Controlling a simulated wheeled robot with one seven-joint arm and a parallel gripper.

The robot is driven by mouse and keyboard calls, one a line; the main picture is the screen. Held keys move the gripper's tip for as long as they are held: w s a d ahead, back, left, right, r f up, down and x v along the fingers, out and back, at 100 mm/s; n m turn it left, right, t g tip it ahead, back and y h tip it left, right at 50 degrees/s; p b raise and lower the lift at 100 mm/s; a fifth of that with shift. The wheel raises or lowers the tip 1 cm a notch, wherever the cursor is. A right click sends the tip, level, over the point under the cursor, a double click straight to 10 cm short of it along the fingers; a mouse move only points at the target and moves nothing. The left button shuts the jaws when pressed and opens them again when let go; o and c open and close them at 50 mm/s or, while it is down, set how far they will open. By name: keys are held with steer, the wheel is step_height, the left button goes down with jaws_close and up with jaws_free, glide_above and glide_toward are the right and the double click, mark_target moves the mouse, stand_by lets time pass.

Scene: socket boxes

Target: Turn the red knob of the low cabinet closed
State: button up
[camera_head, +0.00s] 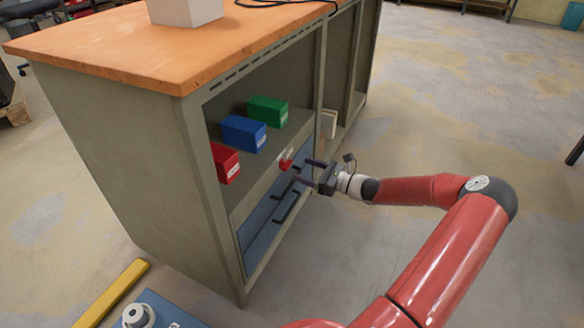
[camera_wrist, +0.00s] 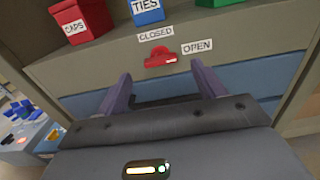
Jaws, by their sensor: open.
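The red knob (camera_head: 286,164) is on the front of the low cabinet (camera_head: 115,150), just below the open shelf. In the wrist view the knob (camera_wrist: 160,57) lies roughly level, with a small pale mark near its right end, on the side of the OPEN label (camera_wrist: 197,46). The CLOSED label (camera_wrist: 155,34) is above it. My gripper (camera_head: 304,171) is open and empty in front of the knob. In the wrist view my gripper's fingers (camera_wrist: 160,76) are spread to the left and right below the knob, and they appear apart from it.
Red (camera_head: 225,163), blue (camera_head: 243,133) and green (camera_head: 267,111) boxes stand on the shelf above the knob. Blue drawers (camera_head: 262,225) with dark handles are below it. A blue surface with small items (camera_head: 150,312) and a yellow bar (camera_head: 112,292) are at lower left.

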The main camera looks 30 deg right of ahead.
mark_target(290, 165)
steer(key=shift+x, duration=2.2)
steer(key=shift+c, duration=0.4)
steer(key=c, duration=0.9)
